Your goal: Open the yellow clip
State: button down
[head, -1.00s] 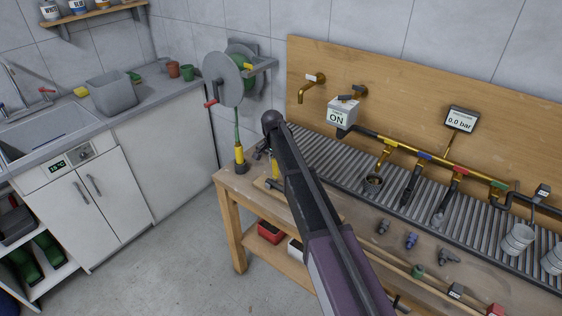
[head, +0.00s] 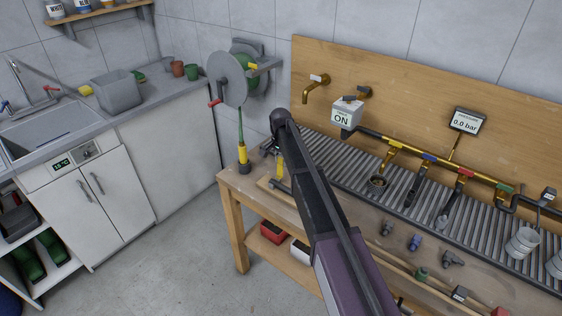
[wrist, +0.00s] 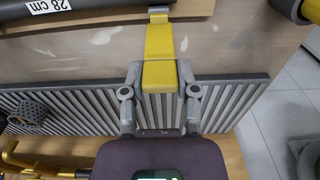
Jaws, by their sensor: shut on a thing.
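The yellow clip (wrist: 160,60) is a flat yellow strip in the middle of the wrist view. Its far end bends over the edge of a wooden board with a black bar on it marked "28 cm". My gripper (wrist: 159,84) is shut on the clip's near end, one grey finger on each side. In the head view a narrow yellow piece that looks like the clip (head: 281,166) shows at the left end of the bench. There my arm hides most of the gripper, so the grip shows only in the wrist view.
A ribbed grey drain (head: 400,180) runs along the bench under brass taps and pipes. A hose reel (head: 226,80) hangs on the wall, its hose dropping to a yellow-and-black end (head: 243,155) at the bench corner. Fittings (head: 414,243) lie along the bench front. The floor at left is clear.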

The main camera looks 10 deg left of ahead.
jog(key=shift+w+d, duration=0.1)
jog(key=shift+d, duration=0.1)
jog(key=shift+c, duration=1.8)
grip_release()
jog(key=shift+a+r, duration=0.1)
jog(key=shift+r, duration=0.1)
